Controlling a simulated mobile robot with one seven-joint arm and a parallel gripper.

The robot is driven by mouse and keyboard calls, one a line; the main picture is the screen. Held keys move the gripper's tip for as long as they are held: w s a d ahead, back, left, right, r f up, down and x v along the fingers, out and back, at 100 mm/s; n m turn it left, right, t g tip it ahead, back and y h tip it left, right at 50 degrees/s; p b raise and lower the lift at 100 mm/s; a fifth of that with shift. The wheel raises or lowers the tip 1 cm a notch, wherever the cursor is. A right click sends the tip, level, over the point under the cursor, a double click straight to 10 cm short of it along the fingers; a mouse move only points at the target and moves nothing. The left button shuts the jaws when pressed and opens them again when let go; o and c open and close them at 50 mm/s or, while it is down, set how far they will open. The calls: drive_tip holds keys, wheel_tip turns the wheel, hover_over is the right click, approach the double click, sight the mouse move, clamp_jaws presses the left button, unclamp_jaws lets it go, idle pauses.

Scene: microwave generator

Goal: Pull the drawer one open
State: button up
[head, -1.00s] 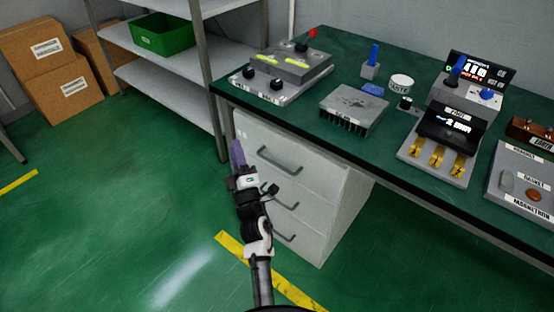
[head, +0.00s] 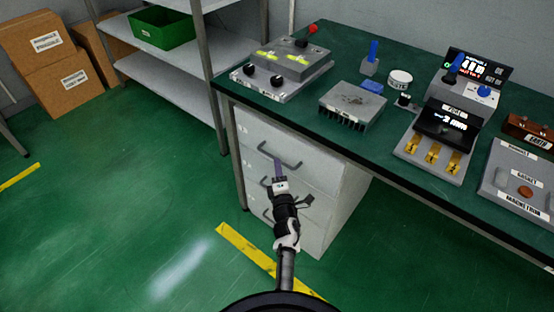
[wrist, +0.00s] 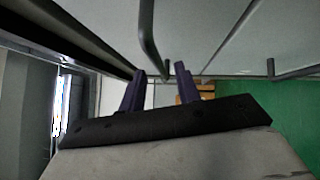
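The white drawer cabinet (head: 318,215) stands under the green-topped bench, its drawers stacked with grey bar handles. The top drawer (head: 258,138), which I take as drawer one, looks shut and flush with the front. Its handle (head: 281,154) is at my gripper (head: 278,170), whose purple fingers overlap it in the head view. In the wrist view my gripper (wrist: 158,82) has its two fingers apart. A handle bar (wrist: 150,40) shows ahead, its end in line with the gap between them. I cannot tell whether the fingers touch it. Another handle (wrist: 290,71) is at right.
The bench top (head: 330,55) overhangs the cabinet and carries a heat sink (head: 352,104), a control box and other parts. A metal shelf (head: 165,85) with a green bin (head: 161,28) stands left. The green floor (head: 120,220) before the cabinet is clear.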

drive_tip(key=shift+x, duration=2)
drive_tip(key=shift+c, duration=0.2)
clamp_jaws()
